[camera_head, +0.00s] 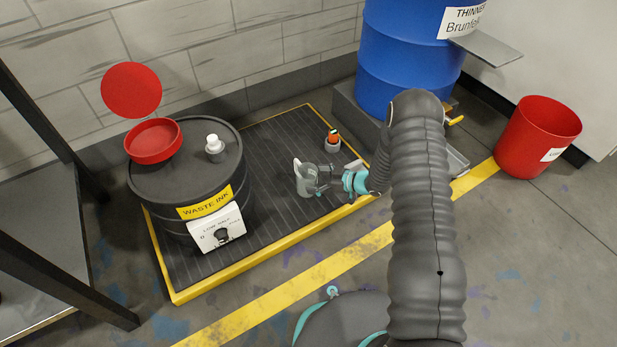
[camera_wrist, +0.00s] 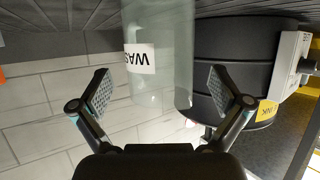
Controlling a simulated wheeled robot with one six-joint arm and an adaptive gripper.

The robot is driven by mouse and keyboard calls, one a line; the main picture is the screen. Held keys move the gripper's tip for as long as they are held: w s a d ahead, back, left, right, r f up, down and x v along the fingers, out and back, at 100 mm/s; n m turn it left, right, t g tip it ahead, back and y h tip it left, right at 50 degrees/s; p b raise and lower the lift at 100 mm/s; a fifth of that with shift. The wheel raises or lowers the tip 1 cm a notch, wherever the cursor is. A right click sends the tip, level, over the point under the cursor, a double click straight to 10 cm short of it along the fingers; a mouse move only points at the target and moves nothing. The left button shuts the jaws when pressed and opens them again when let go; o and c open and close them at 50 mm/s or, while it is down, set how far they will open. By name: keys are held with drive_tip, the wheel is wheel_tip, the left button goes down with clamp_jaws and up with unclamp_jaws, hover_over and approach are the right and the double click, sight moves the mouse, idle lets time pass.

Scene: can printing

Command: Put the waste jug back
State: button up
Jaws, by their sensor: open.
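The waste jug (camera_head: 304,181) is a pale grey, see-through vessel standing upright on the dark ribbed platform beside the waste ink drum. In the wrist view, which is upside down, the jug (camera_wrist: 160,85) shows a white label with the letters WAS. My gripper (camera_head: 328,178) is just right of the jug and points at it. In the wrist view my gripper (camera_wrist: 160,88) is open, with one pad on each side of the jug and a visible gap on both sides. I cannot tell how deep the jug sits between the pads.
The black waste ink drum (camera_head: 158,190) stands left, with a red funnel (camera_head: 153,141) with its lid raised and a white cap (camera_head: 214,143) on top. A small orange-topped bottle (camera_head: 333,139) stands behind my gripper. The platform's yellow edge (camera_head: 262,254) runs in front. A blue thinner drum (camera_head: 408,60) stands behind.

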drive_tip(key=v, duration=0.8)
drive_tip(key=w+d+r+m+t+h, duration=0.1)
drive_tip(key=w+d+r+t+h, duration=0.2)
drive_tip(key=r, duration=0.6)
drive_tip(key=w+d+r+m+t+h, duration=0.15)
drive_tip(key=w+d+r+h, duration=0.3)
drive_tip(key=r, duration=0.45)
drive_tip(key=s+d+r+m+h, duration=0.2)
drive_tip(key=s+d+r, duration=0.1)
drive_tip(key=r, duration=0.5)
drive_tip(key=s+d+r+m+h, duration=0.2)
drive_tip(key=r+h, duration=0.1)
drive_tip(key=r, duration=0.4)
drive_tip(key=s+d+r+m+h, duration=0.1)
drive_tip(key=s+r+m, duration=0.1)
drive_tip(key=s+r, duration=0.4)
drive_tip(key=s+d+r+m+h, duration=0.1)
drive_tip(key=s+r+m, duration=0.2)
drive_tip(key=s, duration=0.6)
drive_tip(key=s+a+m+g+y, duration=0.1)
drive_tip(key=s+a+g, duration=0.1)
drive_tip(key=s, duration=0.8)
drive_tip(key=s+a+m+g+y, duration=0.1)
drive_tip(key=s+a+g, duration=0.1)
drive_tip(key=s, duration=0.9)
drive_tip(key=shift+a+r+p, duration=0.35)
drive_tip(key=shift+a+r, duration=0.05)
drive_tip(key=shift+a, duration=0.05)
